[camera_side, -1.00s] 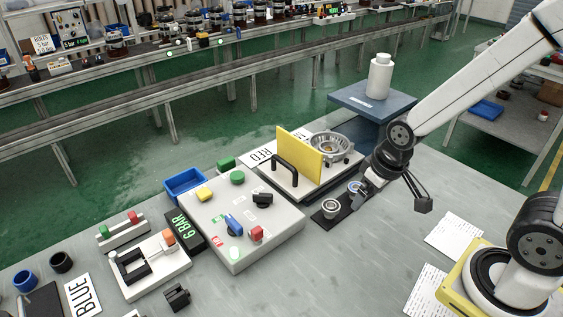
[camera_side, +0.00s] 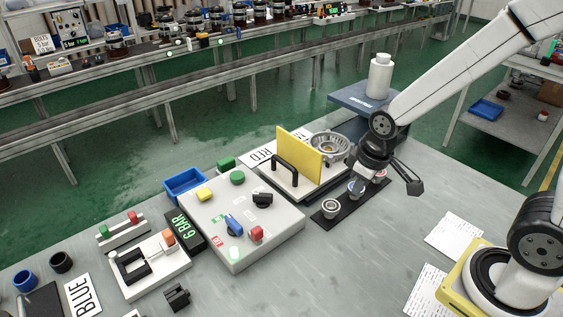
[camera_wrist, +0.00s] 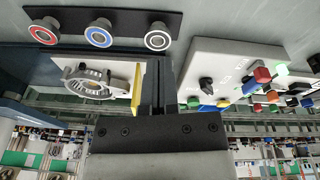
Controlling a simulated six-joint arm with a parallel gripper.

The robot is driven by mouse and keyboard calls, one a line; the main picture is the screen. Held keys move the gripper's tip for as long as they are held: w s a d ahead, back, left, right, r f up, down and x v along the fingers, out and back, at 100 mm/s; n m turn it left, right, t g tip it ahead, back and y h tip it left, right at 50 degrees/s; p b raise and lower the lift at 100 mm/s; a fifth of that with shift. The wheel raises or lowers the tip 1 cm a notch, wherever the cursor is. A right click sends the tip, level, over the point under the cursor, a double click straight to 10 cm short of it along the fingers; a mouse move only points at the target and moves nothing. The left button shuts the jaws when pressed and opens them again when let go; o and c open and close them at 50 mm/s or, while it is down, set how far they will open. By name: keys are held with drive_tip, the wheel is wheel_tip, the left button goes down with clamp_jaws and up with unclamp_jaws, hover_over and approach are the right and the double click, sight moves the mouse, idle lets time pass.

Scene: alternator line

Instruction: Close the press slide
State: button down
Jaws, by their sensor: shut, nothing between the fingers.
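The press slide has an upright yellow plate (camera_side: 302,155) with a black handle (camera_side: 284,172) on its near-left face. It stands on a pale base (camera_side: 296,190), in front of a metal alternator housing (camera_side: 330,146). My gripper (camera_side: 358,184) is shut and empty, held to the right of the plate near the bearing strip. In the wrist view my shut fingers (camera_wrist: 160,82) point up, and the yellow plate (camera_wrist: 137,88) shows edge-on just left of them. The handle cannot be seen in that view.
A black strip (camera_side: 325,215) with several ringed bearings lies beside the slide. A grey control box (camera_side: 270,235) with a black knob and coloured buttons is on the near-left side. A blue stand (camera_side: 350,96) carries a white bottle (camera_side: 379,77).

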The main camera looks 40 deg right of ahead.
drive_tip(key=w+a+r+n+g+h, duration=0.1)
drive_tip(key=w+n+h, duration=0.1)
drive_tip(key=w+n, duration=0.5)
drive_tip(key=w+a+r+n+g+h, duration=0.1)
drive_tip(key=w+r+n+h, duration=0.1)
drive_tip(key=w+n, duration=0.6)
drive_tip(key=shift+w+n, duration=0.3)
drive_tip(key=shift+w, duration=1)
drive_tip(key=shift+f, duration=0.1)
approach(310, 175)
drive_tip(key=shift+x, duration=2.35)
drive_tip(key=shift+a, duration=0.15)
drive_tip(key=d, duration=2.2)
drive_tip(key=shift+d, duration=0.25)
drive_tip(key=shift+a, duration=0.15)
